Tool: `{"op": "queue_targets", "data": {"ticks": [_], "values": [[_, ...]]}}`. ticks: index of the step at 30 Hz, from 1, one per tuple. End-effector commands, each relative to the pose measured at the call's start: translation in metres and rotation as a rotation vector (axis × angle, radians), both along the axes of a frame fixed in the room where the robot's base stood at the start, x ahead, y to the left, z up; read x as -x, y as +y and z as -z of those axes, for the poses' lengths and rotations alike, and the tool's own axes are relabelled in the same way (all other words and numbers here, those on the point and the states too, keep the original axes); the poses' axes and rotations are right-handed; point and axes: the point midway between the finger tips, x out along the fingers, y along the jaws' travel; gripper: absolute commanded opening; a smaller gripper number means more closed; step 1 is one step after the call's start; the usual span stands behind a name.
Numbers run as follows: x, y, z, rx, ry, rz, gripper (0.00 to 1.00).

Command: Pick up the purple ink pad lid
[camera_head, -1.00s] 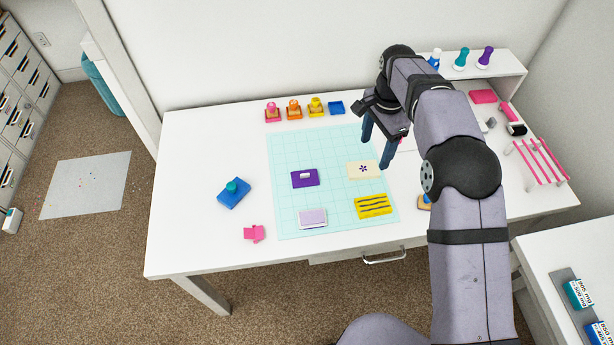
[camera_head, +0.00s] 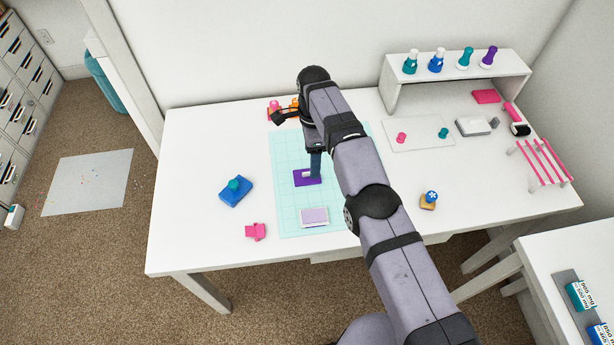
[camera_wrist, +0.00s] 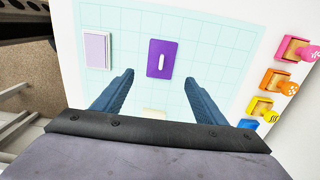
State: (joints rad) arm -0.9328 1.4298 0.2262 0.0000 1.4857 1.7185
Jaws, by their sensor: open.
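The purple ink pad lid (camera_head: 302,180) lies flat on the pale teal gridded mat (camera_head: 287,212). It is a purple rectangle with a small white handle bar on top. In the wrist view the purple lid (camera_wrist: 154,66) shows whole, ahead of and between my fingers. My gripper (camera_head: 316,165) points down just at the lid's right side in the head view, partly covering it. In the wrist view my gripper (camera_wrist: 159,84) is open with nothing between its fingers. I cannot tell its exact height above the mat.
A lilac pad (camera_head: 314,216) lies on the mat near the lid. A blue pad with a stamp (camera_head: 235,191) and a pink piece (camera_head: 255,231) lie left on the white table. Stamps (camera_wrist: 288,55) line the mat's back. My arm hides the mat's right part.

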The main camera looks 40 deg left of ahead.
Motion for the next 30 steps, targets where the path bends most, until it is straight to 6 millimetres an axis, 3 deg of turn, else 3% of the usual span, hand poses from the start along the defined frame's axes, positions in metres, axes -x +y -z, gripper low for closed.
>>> {"op": "queue_targets", "data": {"ticks": [5,17,30], "values": [[0.0,0.0,0.015,-0.001,-0.001,0.0,0.66],[0.0,0.0,0.022,-0.001,-0.001,-0.001,0.66],[0.002,0.001,0.064,0.001,0.001,-0.001,0.66]]}}
